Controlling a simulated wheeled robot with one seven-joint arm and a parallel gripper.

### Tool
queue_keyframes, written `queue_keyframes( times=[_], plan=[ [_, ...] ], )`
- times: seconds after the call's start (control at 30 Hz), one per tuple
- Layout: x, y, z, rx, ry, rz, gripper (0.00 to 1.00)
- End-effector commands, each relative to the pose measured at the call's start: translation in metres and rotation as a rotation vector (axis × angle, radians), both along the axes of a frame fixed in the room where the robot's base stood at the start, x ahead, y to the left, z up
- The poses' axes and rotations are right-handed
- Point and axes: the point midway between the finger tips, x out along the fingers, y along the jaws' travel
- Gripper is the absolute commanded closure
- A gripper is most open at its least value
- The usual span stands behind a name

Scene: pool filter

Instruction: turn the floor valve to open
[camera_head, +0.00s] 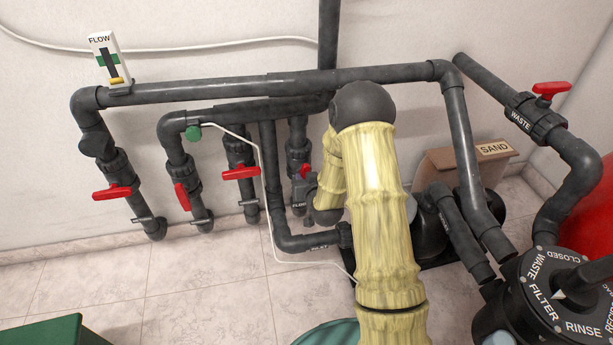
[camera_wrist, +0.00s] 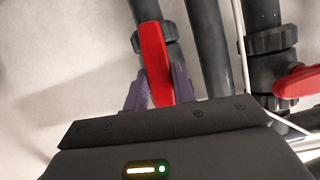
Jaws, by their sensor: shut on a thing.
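The floor valve (camera_head: 299,204) is on the rightmost of the vertical pipes along the back wall; its label is partly hidden. Only a small part of its red handle (camera_head: 305,170) shows beside my yellow arm. In the wrist view, my gripper (camera_wrist: 159,88) is shut on a red handle (camera_wrist: 154,52), one purple-grey finger on each side. The handle runs roughly along the pipe behind it. My gripper is mostly hidden by the arm in the head view.
Other red-handled valves stand to the left, the nearest handle (camera_head: 240,173) close by. A second red handle (camera_wrist: 298,80) shows in the wrist view. A thin white tube (camera_head: 262,165) hangs nearby. The filter head (camera_head: 545,300) stands at right front.

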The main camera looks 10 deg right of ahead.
Motion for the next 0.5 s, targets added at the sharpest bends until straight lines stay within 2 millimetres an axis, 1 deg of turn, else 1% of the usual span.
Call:
queue_keyframes(
  times=[0.2, 0.5],
  plan=[
    [-0.0003, 0.0005, -0.0004, -0.093, 0.002, 0.000, 0.97],
    [-0.0002, 0.0001, -0.0009, -0.125, 0.001, -0.002, 0.97]
  ],
)
